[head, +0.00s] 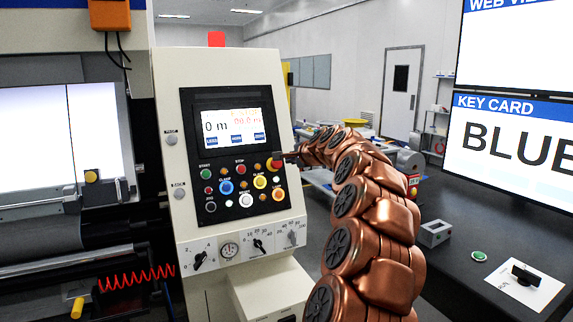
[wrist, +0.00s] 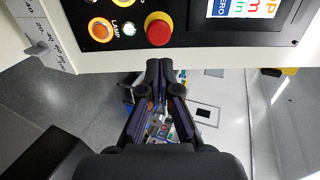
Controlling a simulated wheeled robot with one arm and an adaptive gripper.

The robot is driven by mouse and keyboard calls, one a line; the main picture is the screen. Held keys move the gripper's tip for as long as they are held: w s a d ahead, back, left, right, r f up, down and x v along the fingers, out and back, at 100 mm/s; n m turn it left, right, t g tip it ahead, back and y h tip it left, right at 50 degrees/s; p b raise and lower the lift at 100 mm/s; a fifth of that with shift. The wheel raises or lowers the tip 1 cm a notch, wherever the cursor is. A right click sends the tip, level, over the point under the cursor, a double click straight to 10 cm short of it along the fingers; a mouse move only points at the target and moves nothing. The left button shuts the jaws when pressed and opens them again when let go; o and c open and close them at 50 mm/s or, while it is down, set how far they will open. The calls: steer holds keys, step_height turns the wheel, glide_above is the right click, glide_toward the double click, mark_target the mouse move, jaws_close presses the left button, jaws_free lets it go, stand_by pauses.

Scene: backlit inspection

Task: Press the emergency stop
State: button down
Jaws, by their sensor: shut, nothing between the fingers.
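The emergency stop is a red mushroom button with a yellow base on the dark control panel. It shows at the top centre of the wrist view (wrist: 159,29) and at the panel's right edge in the head view (head: 275,164). My gripper (wrist: 160,64) is shut and empty. Its fingertips point toward the panel and appear just below the button in the wrist view, with a small gap in the picture. In the head view my gripper (head: 290,157) is small and dark beside the button, partly hidden by my arm. I cannot tell the depth gap.
The cream console (head: 205,70) carries a screen (head: 232,127), several coloured buttons and a lower knob strip. An orange lamp button (wrist: 100,29) lies left of the stop. A black table (head: 480,225) with a key switch (head: 525,275) stands at the right.

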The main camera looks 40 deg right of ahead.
steer(key=shift+b+v, duration=0.45)
steer(key=shift+v, duration=1.45)
steer(key=shift+a, duration=0.1)
